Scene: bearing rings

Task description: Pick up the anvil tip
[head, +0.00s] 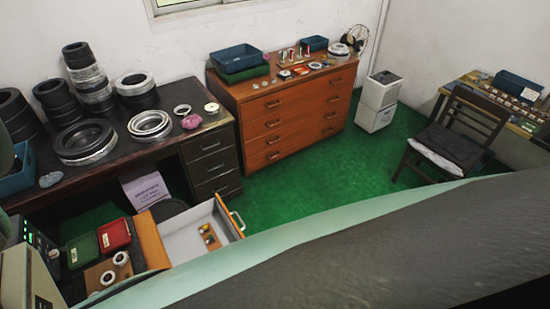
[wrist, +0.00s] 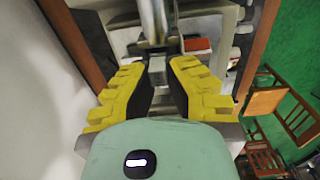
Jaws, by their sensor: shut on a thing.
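In the wrist view my gripper (wrist: 164,85) has its two yellow, stepped fingers closed in from either side. Between their dark inner pads is a small grey metal block, which looks like the anvil tip (wrist: 157,71). The fingers are shut on it. A shiny metal cylinder (wrist: 153,22) stands right beyond the block; I cannot tell whether they touch. In the head view neither the gripper nor the anvil tip shows.
In the wrist view a pale machine body surrounds the cylinder, with a red item (wrist: 195,44) to the right. The head view shows a dark desk (head: 100,180) with bearing rings, an open drawer (head: 190,245), an orange-brown chest (head: 262,95), a chair (head: 455,135) and clear green floor (head: 310,190).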

